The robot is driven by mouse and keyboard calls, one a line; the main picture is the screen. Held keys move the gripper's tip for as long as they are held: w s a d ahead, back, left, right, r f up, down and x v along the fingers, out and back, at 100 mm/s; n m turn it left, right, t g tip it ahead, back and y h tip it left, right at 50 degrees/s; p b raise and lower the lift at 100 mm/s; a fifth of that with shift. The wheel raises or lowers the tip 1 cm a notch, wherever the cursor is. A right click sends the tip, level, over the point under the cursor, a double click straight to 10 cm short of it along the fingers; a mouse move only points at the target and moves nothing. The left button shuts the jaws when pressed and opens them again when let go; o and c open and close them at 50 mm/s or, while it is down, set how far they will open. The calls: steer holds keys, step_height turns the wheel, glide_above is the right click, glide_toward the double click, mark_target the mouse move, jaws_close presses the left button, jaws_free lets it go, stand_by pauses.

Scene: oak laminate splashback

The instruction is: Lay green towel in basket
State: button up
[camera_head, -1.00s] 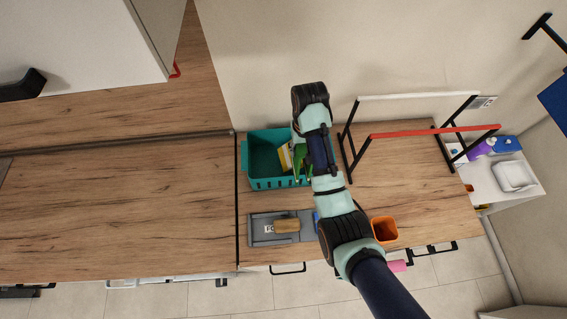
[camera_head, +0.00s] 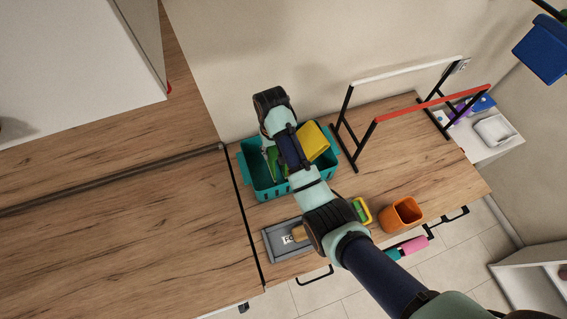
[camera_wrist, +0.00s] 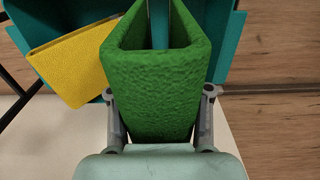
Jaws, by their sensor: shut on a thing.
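The green towel (camera_wrist: 152,85) hangs folded between the two fingers of my gripper (camera_wrist: 160,95), which is shut on it. In the head view the towel (camera_head: 280,163) shows partly beside my arm, over the teal basket (camera_head: 262,187). The basket's teal wall (camera_wrist: 232,40) also shows behind the towel in the wrist view. A yellow cloth-like piece (camera_head: 314,142) is at the basket's right side; it is left of the towel in the wrist view (camera_wrist: 75,62). My arm hides part of the basket, and I cannot tell whether the towel touches its floor.
A grey tray (camera_head: 272,248) with a wooden-handled tool lies in front of the basket. A yellow-green item (camera_head: 361,210) and an orange container (camera_head: 402,213) stand to the right. A rack with a red bar (camera_head: 435,103) rises at the back right. The left worktop is clear.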

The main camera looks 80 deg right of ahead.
mark_target(272, 151)
step_height(272, 151, down, 7)
stand_by(0.4)
steer(key=shift+f, duration=0.15)
steer(key=o, duration=1.2)
step_height(272, 151, up, 12)
steer(key=shift+r+p, duration=0.2)
steer(key=shift+p, duration=0.7)
steer(key=shift+f, duration=0.1)
